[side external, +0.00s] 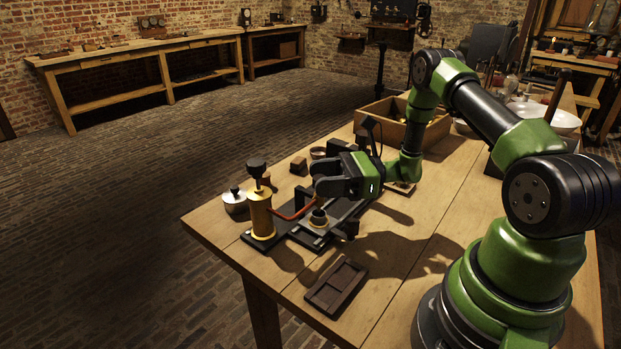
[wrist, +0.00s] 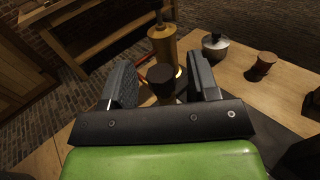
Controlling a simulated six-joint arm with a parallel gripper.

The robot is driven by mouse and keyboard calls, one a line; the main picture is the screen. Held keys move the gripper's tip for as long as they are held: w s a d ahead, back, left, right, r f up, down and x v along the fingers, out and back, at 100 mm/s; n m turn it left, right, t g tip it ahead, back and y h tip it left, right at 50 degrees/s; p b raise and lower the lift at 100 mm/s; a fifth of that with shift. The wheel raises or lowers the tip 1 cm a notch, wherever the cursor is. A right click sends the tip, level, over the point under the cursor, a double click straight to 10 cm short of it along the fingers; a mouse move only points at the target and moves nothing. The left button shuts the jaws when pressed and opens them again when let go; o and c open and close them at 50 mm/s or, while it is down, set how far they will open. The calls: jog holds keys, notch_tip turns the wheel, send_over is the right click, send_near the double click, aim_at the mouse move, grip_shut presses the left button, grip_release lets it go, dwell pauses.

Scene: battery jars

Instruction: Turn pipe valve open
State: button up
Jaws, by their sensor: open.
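My gripper (side external: 326,180) is open and points level toward the brass cylinder (side external: 261,214), which stands upright with a black knob on top. A red pipe (side external: 296,211) runs from the cylinder toward the area below my fingers. In the wrist view, a dark round-topped piece (wrist: 161,74) shows between my two open fingers (wrist: 161,64), with the brass cylinder (wrist: 163,45) beyond it. I cannot tell whether this piece is the valve handle, or whether the fingers touch it. A small dark cup-like fitting (side external: 319,216) sits on the black base below my gripper. No valve handle is clearly recognisable.
A lidded metal pot (side external: 235,201) stands left of the cylinder, near the table edge. A dark compartment tray (side external: 336,286) lies in front. A wooden crate (side external: 402,125) stands behind. Small blocks and a round dish (side external: 318,153) lie close behind my gripper.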

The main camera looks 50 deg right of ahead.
jog(key=x, duration=0.2)
jog(key=shift+w+a, duration=0.25)
jog(key=c, duration=0.9)
jog(key=shift+w+d+m+t+h, duration=0.1)
jog(key=shift+d+m+t+h, duration=0.1)
jog(key=shift+m+t+h, duration=1.45)
jog(key=shift+c, duration=0.2)
jog(key=o, duration=0.9)
jog(key=shift+o, duration=0.2)
jog(key=v, duration=1)
